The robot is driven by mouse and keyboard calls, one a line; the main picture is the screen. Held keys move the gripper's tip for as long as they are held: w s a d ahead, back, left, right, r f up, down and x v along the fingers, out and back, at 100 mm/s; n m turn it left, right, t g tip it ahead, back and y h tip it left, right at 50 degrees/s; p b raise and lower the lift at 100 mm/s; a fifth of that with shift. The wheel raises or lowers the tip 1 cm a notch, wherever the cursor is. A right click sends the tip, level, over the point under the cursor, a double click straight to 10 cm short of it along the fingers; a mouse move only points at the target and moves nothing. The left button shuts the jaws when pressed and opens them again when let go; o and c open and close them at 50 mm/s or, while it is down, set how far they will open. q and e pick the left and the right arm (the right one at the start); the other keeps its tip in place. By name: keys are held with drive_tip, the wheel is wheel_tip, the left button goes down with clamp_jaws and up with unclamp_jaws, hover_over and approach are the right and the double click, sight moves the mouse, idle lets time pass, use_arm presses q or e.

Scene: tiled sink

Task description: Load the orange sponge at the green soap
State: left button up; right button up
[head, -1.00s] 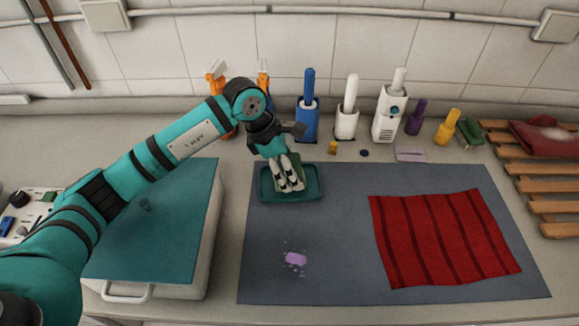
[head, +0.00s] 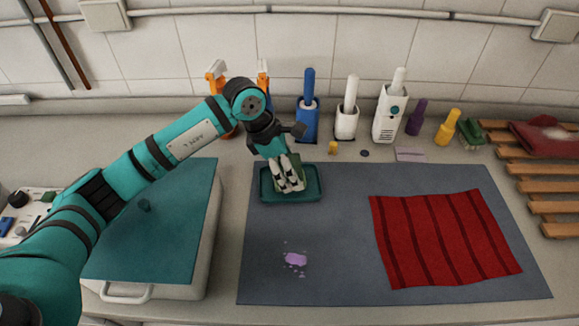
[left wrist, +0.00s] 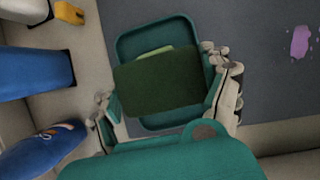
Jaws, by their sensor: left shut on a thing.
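My left gripper (head: 290,186) points down over a teal dish (head: 314,196) on the grey mat. It is shut on a block with a dark green face (left wrist: 160,82), likely the sponge; no orange shows on it from here. The gripper also shows in the left wrist view (left wrist: 165,92), with a finger on each side of the block. A strip of light green soap (left wrist: 155,51) shows in the dish, partly hidden behind the block. I cannot tell whether the block touches the soap. My right gripper is not in view.
A red striped cloth (head: 443,240) and a lilac spill (head: 296,259) lie on the grey mat (head: 330,225). Bottles and brushes in holders (head: 346,122) line the back wall. A wooden rack (head: 545,185) is at right. A teal-topped box (head: 165,240) stands at left.

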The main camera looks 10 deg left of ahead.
use_arm(q)
drive_tip(key=shift+f, duration=0.1)
drive_tip(key=shift+r+p, duration=0.5)
drive_tip(key=shift+r, duration=0.4)
drive_tip(key=shift+r+p, duration=1.1)
drive_tip(key=shift+r, duration=1.55)
